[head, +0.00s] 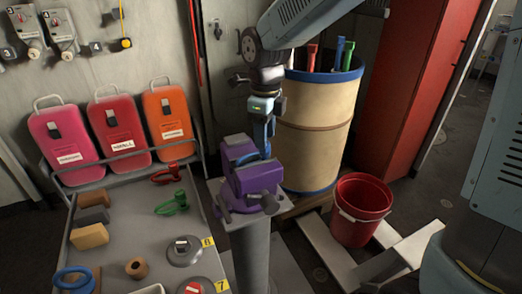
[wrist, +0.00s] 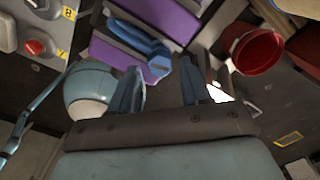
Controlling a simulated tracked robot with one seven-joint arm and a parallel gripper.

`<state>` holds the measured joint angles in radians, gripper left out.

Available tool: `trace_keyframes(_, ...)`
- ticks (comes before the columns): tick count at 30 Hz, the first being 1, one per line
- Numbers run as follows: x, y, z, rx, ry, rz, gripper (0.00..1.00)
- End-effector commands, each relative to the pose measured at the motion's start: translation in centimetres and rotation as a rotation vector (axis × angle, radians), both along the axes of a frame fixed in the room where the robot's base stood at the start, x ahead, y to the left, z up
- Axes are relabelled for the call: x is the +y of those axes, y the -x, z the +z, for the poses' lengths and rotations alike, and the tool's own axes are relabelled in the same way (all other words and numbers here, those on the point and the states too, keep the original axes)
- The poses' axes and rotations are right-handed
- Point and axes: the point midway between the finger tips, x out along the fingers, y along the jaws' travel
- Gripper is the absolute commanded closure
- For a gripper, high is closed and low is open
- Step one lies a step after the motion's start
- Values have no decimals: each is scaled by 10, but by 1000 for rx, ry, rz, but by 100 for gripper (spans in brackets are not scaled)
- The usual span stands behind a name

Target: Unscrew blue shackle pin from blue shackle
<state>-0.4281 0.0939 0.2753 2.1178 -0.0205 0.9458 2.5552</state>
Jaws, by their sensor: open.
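A purple vise (head: 252,180) stands on a grey pedestal and shows at the top of the wrist view (wrist: 175,18). A blue shackle (wrist: 135,38) sits at the vise jaws. A blunt blue end, apparently the shackle pin (wrist: 161,66), points toward my gripper; where pin and shackle meet is unclear. My gripper (wrist: 160,82) is open, its two blue-grey fingers apart with nothing gripped, and the pin end lies just beyond the gap. In the head view my gripper (head: 264,128) is above the vise, and the shackle is hard to tell from the fingers.
A bench (head: 125,207) on the left holds a red shackle (head: 167,174), a green shackle (head: 172,204), blocks and a blue ring-shaped item (head: 74,278). A tan drum (head: 318,130) with coloured handles stands behind the vise. A red bucket (head: 360,210) is to the right.

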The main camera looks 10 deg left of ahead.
Motion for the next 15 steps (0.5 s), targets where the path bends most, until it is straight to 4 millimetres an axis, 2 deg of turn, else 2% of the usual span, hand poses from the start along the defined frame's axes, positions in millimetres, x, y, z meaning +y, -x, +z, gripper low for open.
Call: trace_keyframes(15, 0, 0, -17, 0, 0, 1, 53)
